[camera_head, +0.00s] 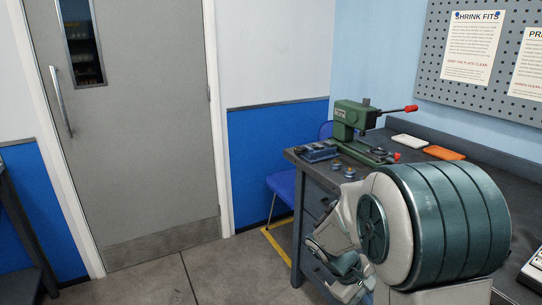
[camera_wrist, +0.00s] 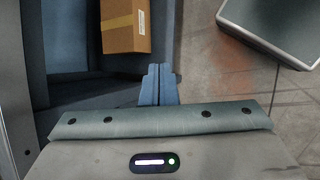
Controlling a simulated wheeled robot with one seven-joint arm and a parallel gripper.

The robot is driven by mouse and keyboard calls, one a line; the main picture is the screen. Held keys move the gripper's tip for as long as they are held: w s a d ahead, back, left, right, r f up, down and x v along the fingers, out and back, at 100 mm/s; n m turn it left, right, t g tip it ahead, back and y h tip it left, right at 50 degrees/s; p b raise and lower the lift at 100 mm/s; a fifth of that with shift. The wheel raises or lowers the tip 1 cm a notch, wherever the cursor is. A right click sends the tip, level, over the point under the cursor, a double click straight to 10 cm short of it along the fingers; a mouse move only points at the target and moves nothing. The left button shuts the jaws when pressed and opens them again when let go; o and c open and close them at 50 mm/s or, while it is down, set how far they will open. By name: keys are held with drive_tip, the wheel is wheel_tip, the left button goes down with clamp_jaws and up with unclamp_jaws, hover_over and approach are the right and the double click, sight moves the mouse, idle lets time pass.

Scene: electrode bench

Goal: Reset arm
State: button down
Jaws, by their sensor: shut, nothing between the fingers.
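My gripper (camera_wrist: 160,72) shows in the wrist view with its two blue-grey fingers together and nothing between them. It points past the edge of a blue-grey surface, beside a brown cardboard box (camera_wrist: 125,26) to its upper left. The fingers look apart from the box. In the head view my folded arm stands in front of the dark workbench (camera_head: 312,172) and covers much of its front and right part. I cannot make out the fingertips there.
A green press (camera_head: 357,120) with red-tipped handles stands on the bench. A dark-blue holder (camera_head: 317,152) sits at the left corner. A blue chair (camera_head: 281,184) stands beside the bench. Floor near the grey door (camera_head: 135,130) is clear.

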drive_tip(key=s+a+r+m+t+y+p, duration=0.2)
drive_tip(key=s+a+r+m+y+p, duration=0.1)
drive_tip(key=r, duration=0.8)
drive_tip(key=s+a+r+m+t+y+p, duration=0.2)
drive_tip(key=s+a+r+m+y+p, duration=0.1)
drive_tip(key=s+r+p, duration=0.5)
wheel_tip(320, 180, up, 3)
drive_tip(key=shift+s+a+r+t+y+p, duration=0.1)
drive_tip(key=shift+s+a+t+y+p, duration=0.35)
drive_tip(key=shift+a, duration=0.7)
